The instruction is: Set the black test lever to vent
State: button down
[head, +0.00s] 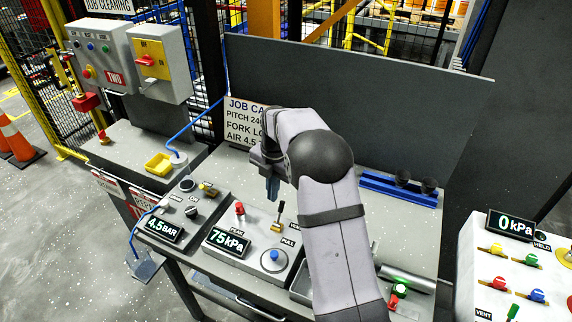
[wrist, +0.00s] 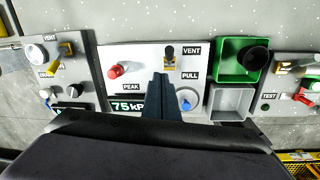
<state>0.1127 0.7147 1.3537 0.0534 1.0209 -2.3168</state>
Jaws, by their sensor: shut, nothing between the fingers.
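A small lever (head: 277,222) with a brass-coloured lower part and a dark end stands on the grey panel with the 75 kPa display (head: 228,241). In the wrist view the lever (wrist: 169,56) lies between a VENT and a PULL label, its black end level with VENT; I cannot tell its exact tilt. My gripper (head: 272,196) is shut and empty, pointing down above the panel. In the wrist view its blue fingers (wrist: 160,95) are together, just below the lever in the picture and apart from it.
The same panel carries a red knob (head: 239,208) by PEAK and a blue button (head: 273,255). Left is a 4.5 bar display (head: 164,228) with more knobs. The wrist view shows a green bin (wrist: 233,73) to the right. A board (head: 360,110) stands behind the bench.

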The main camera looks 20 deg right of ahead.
jog(key=w+d+r+b, duration=0.1)
jog(key=w+d+r, duration=0.2)
jog(key=w+d, duration=0.2)
jog(key=shift+w+d+r+b, duration=0.25)
jog(key=shift+d+r+b, duration=0.1)
jog(key=shift+d, duration=0.35)
dwell(0.3)
jog(key=shift+a, duration=0.1)
jog(key=s+a+f+m, duration=0.1)
jog(key=s+a+m, duration=0.2)
jog(key=s+m, duration=0.5)
jog(key=s+a+f+m, duration=0.2)
jog(key=s+a+m, duration=0.2)
jog(key=s+m, duration=0.4)
jog(key=s+a+f+m, duration=0.2)
jog(key=s+m, duration=0.7)
jog(key=s, duration=0.9)
jog(key=shift+s+a+f+g, duration=0.2)
jog(key=shift+s+a+g, duration=0.15)
jog(key=shift+a, duration=0.45)
